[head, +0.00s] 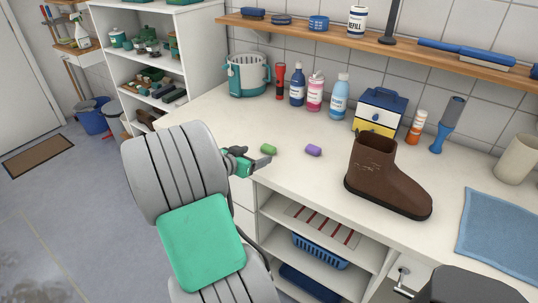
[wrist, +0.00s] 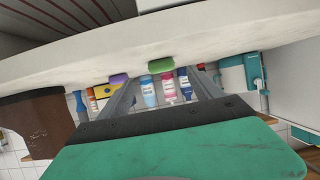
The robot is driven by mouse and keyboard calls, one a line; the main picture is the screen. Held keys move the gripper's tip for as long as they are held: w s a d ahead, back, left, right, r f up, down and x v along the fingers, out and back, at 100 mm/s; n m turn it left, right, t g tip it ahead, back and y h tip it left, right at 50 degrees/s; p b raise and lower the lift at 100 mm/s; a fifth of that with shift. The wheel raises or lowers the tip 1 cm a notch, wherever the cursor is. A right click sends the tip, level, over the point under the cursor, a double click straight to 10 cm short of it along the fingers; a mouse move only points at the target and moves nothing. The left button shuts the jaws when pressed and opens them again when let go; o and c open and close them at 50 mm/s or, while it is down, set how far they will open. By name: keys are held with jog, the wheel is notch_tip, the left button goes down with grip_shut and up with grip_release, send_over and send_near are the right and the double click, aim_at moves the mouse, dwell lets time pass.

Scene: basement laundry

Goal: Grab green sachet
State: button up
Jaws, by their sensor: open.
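The green sachet (head: 268,149) is a small rounded green piece lying on the white counter (head: 222,120) near its front edge. In the wrist view, the green sachet (wrist: 162,65) shows between the lines of my two fingers, beyond their tips. My gripper (head: 256,160) is open and empty, at the counter's front edge just left of and nearer than the sachet. In the wrist view my gripper (wrist: 165,80) has its fingers spread apart. Nothing hides the sachet.
A purple sachet (head: 313,150) lies right of the green one; it also shows in the wrist view (wrist: 119,79). A brown boot (head: 385,180) stands farther right. Several bottles, a red flashlight (head: 280,82) and a teal bucket (head: 247,77) line the back. Bare counter surrounds the sachets.

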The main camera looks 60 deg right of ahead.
aim_at(266, 149)
jog(key=x, duration=0.2)
jog(key=p+x, duration=0.1)
jog(key=x, duration=0.5)
jog(key=shift+w+d+r+p, duration=0.1)
jog(key=shift+d+r+p, duration=0.1)
jog(key=shift+r+p, duration=0.15)
jog(key=shift+a+r, duration=0.1)
jog(key=c, duration=1.4)
